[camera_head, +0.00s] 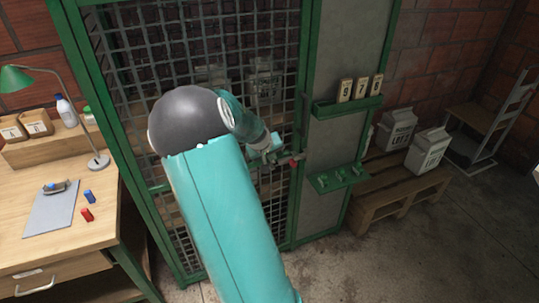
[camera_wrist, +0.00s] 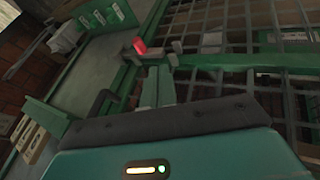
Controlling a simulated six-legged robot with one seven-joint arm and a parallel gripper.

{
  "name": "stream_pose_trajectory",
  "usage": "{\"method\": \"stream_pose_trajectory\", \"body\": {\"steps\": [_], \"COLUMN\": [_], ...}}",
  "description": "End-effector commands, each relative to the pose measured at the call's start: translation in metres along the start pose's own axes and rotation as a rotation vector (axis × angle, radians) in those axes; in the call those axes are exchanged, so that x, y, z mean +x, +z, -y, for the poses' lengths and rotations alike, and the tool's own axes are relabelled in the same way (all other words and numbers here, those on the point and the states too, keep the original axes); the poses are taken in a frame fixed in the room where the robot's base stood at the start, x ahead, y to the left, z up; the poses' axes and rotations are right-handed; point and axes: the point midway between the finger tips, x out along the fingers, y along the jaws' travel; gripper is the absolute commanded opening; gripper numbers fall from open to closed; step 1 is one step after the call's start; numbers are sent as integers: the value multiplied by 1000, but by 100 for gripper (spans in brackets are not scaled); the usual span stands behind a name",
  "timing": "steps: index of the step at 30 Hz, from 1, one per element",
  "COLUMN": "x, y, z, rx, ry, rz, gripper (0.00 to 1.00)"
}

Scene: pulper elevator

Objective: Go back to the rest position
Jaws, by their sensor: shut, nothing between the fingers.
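My turquoise arm reaches forward across the head view to a green-framed mesh cage (camera_head: 220,50). My gripper (camera_head: 276,155) is at the cage front, beside a latch with a red end (camera_head: 294,163). In the wrist view my gripper (camera_wrist: 158,76) is shut with nothing between its fingers. The red-ended latch (camera_wrist: 140,46) shows just beyond the fingertips, by a green crossbar (camera_wrist: 220,60). Whether the fingertips touch the latch or the bar, I cannot tell.
A wooden desk (camera_head: 60,240) with a green lamp (camera_head: 15,79) stands at the left. Number blocks (camera_head: 361,87) sit on a green shelf, with a hook rack (camera_head: 340,177) below. White bags (camera_head: 428,150) rest on a pallet (camera_head: 400,190) at right. Floor (camera_head: 430,255) at front right is clear.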

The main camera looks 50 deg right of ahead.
Motion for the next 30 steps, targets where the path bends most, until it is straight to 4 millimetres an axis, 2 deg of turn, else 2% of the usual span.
{"method": "stream_pose_trajectory", "body": {"steps": [10,14,17,23,30], "x": [-1,-16,-44,-124,-226], "y": [0,0,2,17,53], "z": [1,13,35,91,142], "rx": [1,7,12,-9,-86], "ry": [-2,-39,-107,-281,-459], "rz": [0,-4,-9,-23,-49], "gripper": [0,0,0,0,0]}}
